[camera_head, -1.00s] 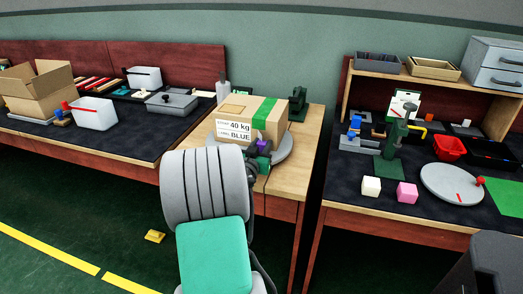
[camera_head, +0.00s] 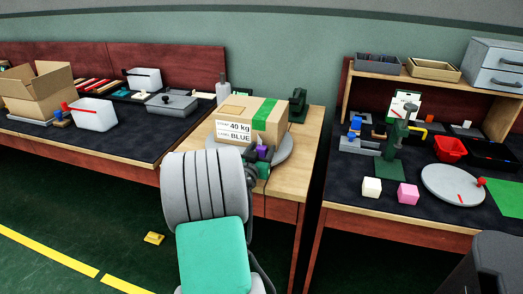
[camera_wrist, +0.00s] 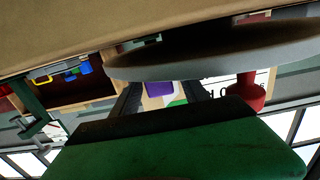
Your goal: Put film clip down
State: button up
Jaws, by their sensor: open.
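A small purple piece (camera_head: 263,152), which I take to be the film clip, shows at the front of the grey round plate, below the cardboard box (camera_head: 236,108). In the wrist view the purple piece (camera_wrist: 158,89) appears between the two dark fingers. My gripper (camera_head: 257,158) is at the near edge of the plate, partly hidden behind my arm. In the wrist view my gripper (camera_wrist: 160,92) has its fingers spread apart. I cannot tell whether they touch the purple piece. The grey plate (camera_wrist: 225,58) lies close to the fingers.
The box stands on the grey plate on a wooden table (camera_head: 304,140). A dark green device (camera_head: 298,105) stands behind it at the right. The right bench holds a white cube (camera_head: 372,187), a pink cube (camera_head: 408,194) and a grey disc (camera_head: 450,184).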

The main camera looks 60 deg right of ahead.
jog(key=s+a, duration=0.2)
jog(key=a, duration=1)
jog(key=w+a+f+n+t+y, duration=0.1)
jog(key=w+a+f+n+y, duration=0.35)
jog(key=a, duration=0.65)
jog(key=w+a+f+n+t+y, duration=0.1)
jog(key=w+a+f+n+y, duration=0.15)
jog(key=w+a+y, duration=0.5)
jog(key=s+a+n+g+y, duration=0.1)
jog(key=a+n, duration=0.3)
jog(key=a, duration=0.9)
jog(key=s+a+n+g+y, duration=0.1)
jog(key=s+a+n+y, duration=0.3)
jog(key=a, duration=0.9)
jog(key=shift+f+n+b, duration=0.2)
jog(key=shift+n+b, duration=0.2)
jog(key=shift+n, duration=0.2)
